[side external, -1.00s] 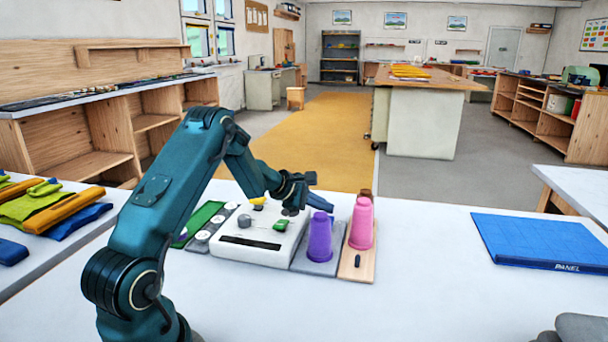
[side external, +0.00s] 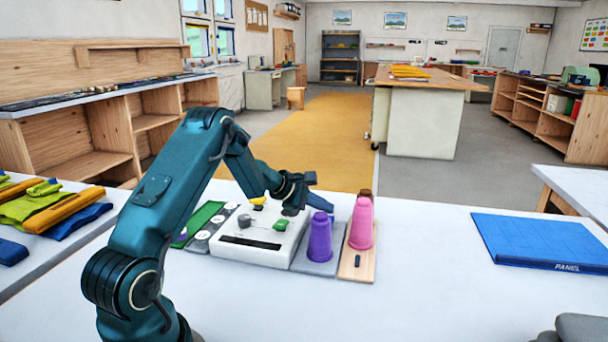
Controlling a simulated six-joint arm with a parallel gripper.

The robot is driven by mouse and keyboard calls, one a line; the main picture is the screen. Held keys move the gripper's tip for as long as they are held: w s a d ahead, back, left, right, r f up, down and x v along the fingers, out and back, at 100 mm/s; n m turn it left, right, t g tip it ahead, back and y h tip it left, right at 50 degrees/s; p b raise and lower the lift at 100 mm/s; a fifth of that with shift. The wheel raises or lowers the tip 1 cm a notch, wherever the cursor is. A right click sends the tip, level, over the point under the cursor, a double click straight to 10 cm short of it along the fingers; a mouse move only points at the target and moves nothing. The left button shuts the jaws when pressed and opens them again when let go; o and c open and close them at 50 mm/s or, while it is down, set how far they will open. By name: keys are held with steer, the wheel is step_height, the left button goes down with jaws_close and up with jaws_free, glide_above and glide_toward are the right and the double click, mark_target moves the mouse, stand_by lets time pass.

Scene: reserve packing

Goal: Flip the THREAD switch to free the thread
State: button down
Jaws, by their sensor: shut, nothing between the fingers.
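A white control box (side external: 250,249) stands on the table in front of my arm, with a dark slot on its front. A green switch lever (side external: 281,224), a yellow lever (side external: 258,202) and a grey knob (side external: 244,221) sit on its top. Which of them is the THREAD switch cannot be read at this size. My gripper (side external: 292,211) is shut and empty, pointing down just above and behind the green lever. Whether it touches the lever cannot be told. The purple thread cone (side external: 320,238) and pink thread cone (side external: 361,222) stand to the right of the box.
The cones stand on a grey pad and a wooden board (side external: 360,268). A strip of round white pieces (side external: 203,237) and a green strip lie left of the box. A blue panel (side external: 540,240) lies at right. Folded cloths (side external: 50,207) lie at left. The front middle table is clear.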

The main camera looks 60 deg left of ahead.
steer(key=shift+f, duration=0.15)
steer(key=shift+w+f, duration=0.1)
steer(key=shift+f, duration=0.15)
steer(key=shift+a+f, duration=0.15)
steer(key=shift+f, duration=0.3)
stand_by(0.8)
steer(key=shift+r, duration=0.15)
steer(key=shift+r, duration=0.75)
steer(key=shift+s+d+r, duration=0.15)
steer(key=shift+d+r, duration=0.05)
steer(key=shift+r, duration=0.6)
steer(key=shift+s+d+r, duration=0.15)
steer(key=shift+s+r, duration=0.05)
steer(key=shift+r, duration=0.65)
steer(key=shift+s+d+r, duration=0.15)
steer(key=shift+d+r, duration=0.05)
steer(key=shift+r, duration=0.6)
